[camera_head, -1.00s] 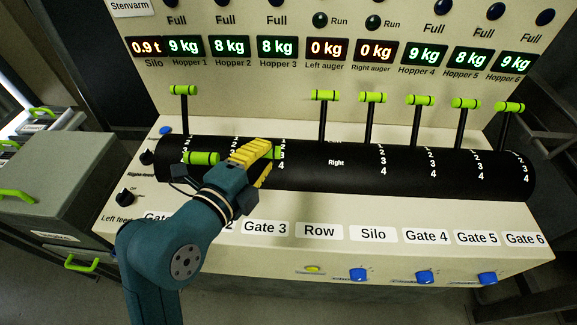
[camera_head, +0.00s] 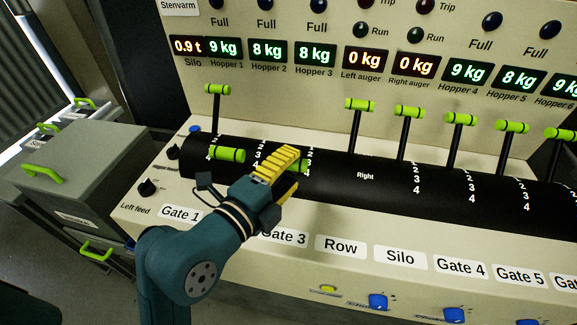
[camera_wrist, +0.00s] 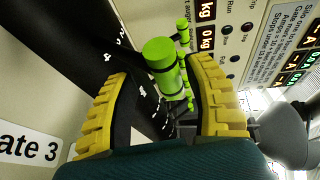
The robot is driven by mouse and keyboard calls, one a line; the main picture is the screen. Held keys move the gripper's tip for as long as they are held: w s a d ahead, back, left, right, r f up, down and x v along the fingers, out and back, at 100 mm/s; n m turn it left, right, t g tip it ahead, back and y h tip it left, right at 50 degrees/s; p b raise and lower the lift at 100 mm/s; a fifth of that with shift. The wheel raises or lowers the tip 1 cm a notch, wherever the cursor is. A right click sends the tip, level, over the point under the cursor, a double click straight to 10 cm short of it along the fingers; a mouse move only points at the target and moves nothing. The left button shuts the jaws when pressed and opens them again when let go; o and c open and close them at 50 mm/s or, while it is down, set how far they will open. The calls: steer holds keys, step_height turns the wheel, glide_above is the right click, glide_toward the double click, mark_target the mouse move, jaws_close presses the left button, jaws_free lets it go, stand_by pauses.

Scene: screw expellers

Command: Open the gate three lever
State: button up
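The gate three lever shows in the head view as a short bit of green handle (camera_head: 306,166), mostly hidden behind my yellow fingers. It is tilted down toward the front of the black drum. In the wrist view its green handle (camera_wrist: 162,60) stands near and between my fingertips, with a gap visible on either side. My gripper (camera_head: 296,170) is open around the handle; in the wrist view the two yellow fingers (camera_wrist: 163,75) are spread apart. I cannot tell whether a finger touches the handle. The "Gate 3" label (camera_head: 284,238) is partly covered by my arm.
The gate two lever (camera_head: 227,154) lies low just left of my gripper. The gate one lever (camera_head: 216,89) stands upright. Several upright levers, starting with the row lever (camera_head: 360,105), stand to the right. The black drum (camera_head: 330,185) runs beneath them.

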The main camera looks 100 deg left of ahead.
steer(key=shift+r, duration=0.2)
steer(key=shift+s+d, duration=0.2)
steer(key=shift+d, duration=0.1)
steer(key=v, duration=0.6)
steer(key=shift+s+d, duration=0.2)
steer(key=shift+d, duration=0.2)
steer(key=shift+w, duration=0.1)
